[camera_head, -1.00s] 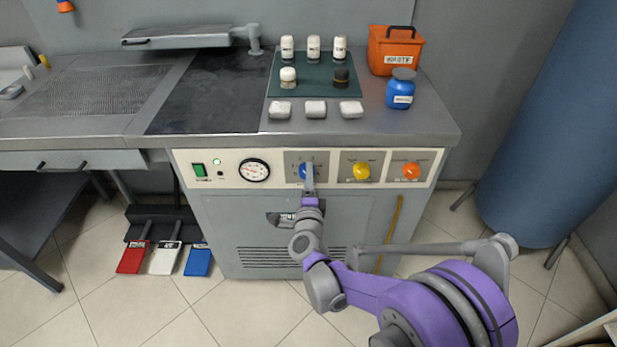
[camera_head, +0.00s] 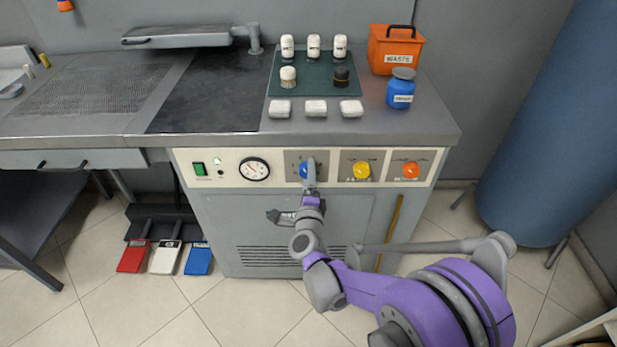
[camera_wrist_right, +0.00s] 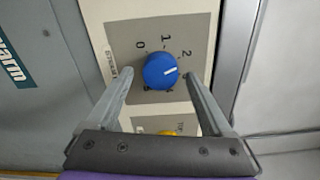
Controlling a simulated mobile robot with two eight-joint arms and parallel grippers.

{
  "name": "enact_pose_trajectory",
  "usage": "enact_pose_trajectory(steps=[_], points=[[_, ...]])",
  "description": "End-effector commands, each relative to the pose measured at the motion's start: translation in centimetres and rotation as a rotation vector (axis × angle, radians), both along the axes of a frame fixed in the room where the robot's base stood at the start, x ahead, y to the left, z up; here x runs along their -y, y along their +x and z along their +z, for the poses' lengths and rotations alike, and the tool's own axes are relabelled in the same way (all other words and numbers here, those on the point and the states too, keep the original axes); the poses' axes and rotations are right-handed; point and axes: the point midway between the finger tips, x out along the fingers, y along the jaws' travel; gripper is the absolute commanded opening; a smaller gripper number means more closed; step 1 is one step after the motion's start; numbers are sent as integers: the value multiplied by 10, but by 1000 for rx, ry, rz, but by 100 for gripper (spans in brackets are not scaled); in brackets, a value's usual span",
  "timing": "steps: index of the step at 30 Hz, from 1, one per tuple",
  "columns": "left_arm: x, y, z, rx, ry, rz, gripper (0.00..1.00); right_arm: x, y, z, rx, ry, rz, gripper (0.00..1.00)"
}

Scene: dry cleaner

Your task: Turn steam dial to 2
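The steam dial is a round blue knob (camera_wrist_right: 161,71) on a grey plate marked with numbers. Its white pointer line points right and slightly up in the right wrist view, seemingly between 2 and the mark below it. My right gripper (camera_wrist_right: 159,77) is open, its two fingers spread on either side of the knob with a visible gap to each. In the head view the gripper (camera_head: 311,170) is in front of the blue dial (camera_head: 303,170) and partly covers it. My left gripper is not in view.
A yellow dial (camera_head: 361,170) and an orange dial (camera_head: 411,170) sit right of the blue one on the same panel. A gauge (camera_head: 254,169) and green switch (camera_head: 199,169) are to the left. The worktop edge (camera_head: 310,141) overhangs just above.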

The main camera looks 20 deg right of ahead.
Motion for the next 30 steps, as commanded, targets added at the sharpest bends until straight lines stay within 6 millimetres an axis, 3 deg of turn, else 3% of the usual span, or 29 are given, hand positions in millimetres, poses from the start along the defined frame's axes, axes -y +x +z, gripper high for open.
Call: enact_pose_trajectory(steps=[8, 11, 22, 30], points=[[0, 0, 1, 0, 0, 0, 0, -1, -4, 0, 0, 0, 0, 85], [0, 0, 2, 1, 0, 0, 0, -5, -15, 1, 0, 0, 1, 85], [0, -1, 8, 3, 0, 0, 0, -25, -83, 1, 0, 0, 3, 85], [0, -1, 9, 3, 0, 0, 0, -30, -104, 0, 0, -1, 1, 85]])
